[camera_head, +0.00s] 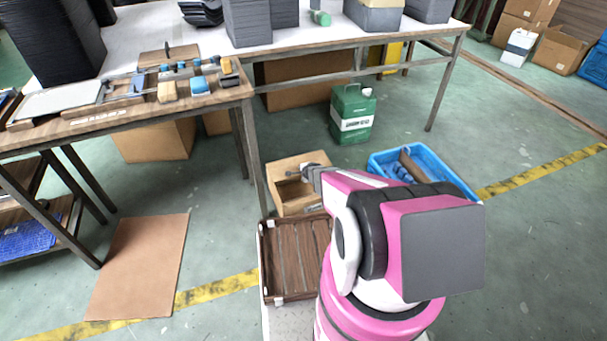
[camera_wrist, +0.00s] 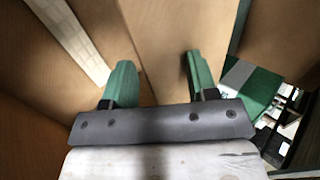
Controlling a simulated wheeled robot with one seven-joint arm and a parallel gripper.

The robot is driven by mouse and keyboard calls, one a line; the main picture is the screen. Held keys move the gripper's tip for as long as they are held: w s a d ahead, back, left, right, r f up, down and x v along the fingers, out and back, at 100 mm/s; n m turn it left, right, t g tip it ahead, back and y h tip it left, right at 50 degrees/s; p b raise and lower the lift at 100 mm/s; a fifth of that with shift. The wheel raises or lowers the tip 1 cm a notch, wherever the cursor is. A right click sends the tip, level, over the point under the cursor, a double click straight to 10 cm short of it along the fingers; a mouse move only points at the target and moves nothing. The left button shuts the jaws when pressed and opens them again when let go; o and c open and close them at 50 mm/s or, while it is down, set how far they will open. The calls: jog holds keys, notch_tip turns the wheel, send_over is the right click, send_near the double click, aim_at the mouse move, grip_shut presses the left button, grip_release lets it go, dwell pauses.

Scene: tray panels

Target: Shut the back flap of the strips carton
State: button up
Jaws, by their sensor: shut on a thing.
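The strips carton (camera_head: 284,207) is an open cardboard box on the floor below the table's front corner. Its back flap (camera_head: 287,165) appears raised at the far side. My gripper (camera_head: 308,173) is at the carton's top, beside this flap. In the wrist view my gripper's green fingertips (camera_wrist: 161,85) stand apart on either side of a cardboard panel (camera_wrist: 158,40), which seems to be the back flap. They are shut on it. The carton's inside is partly hidden by my arm.
A slatted brown crate (camera_head: 264,262) stands in front of the carton. A blue bin (camera_head: 462,184) lies to the right, and a green canister (camera_head: 352,104) behind. The table (camera_head: 130,113) is at the left. A flat cardboard sheet (camera_head: 140,265) lies on the floor.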

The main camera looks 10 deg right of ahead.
jog(key=shift+w+f, duration=0.1)
jog(key=shift+f, duration=0.4)
jog(key=v, duration=1.1)
jog(key=shift+r, duration=0.4)
jog(key=shift+c, duration=0.4)
